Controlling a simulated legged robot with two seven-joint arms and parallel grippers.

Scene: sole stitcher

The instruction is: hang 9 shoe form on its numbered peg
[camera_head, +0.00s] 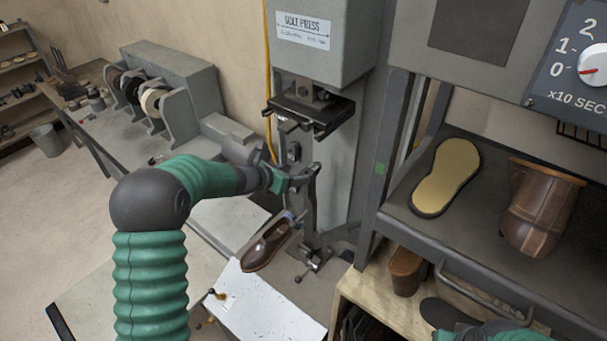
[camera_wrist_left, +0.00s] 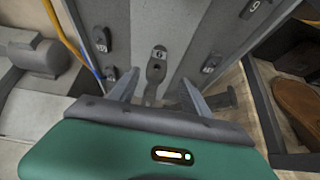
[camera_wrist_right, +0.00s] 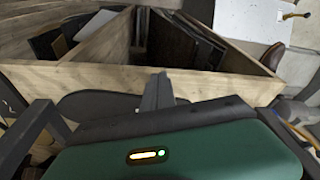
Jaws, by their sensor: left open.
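My left gripper (camera_head: 300,178) is open in front of the grey press column (camera_head: 335,190). In the left wrist view its two fingers (camera_wrist_left: 158,92) stand apart, with a dark peg plate marked 6 (camera_wrist_left: 158,54) beyond the gap and nothing clearly held. A plate marked 9 (camera_wrist_left: 254,7) is at the upper right of that view, on the column's side face. No shoe form with a readable 9 shows. A brown shoe (camera_head: 265,246) is below the left gripper, beside the column. In the right wrist view my right gripper (camera_wrist_right: 158,90) looks shut, with its fingers together and nothing clearly held.
A tan sole (camera_head: 447,177) and a brown boot upper (camera_head: 538,207) lie on the dark shelf at right. A brown shoe piece (camera_head: 405,271) is on the wooden rack below.

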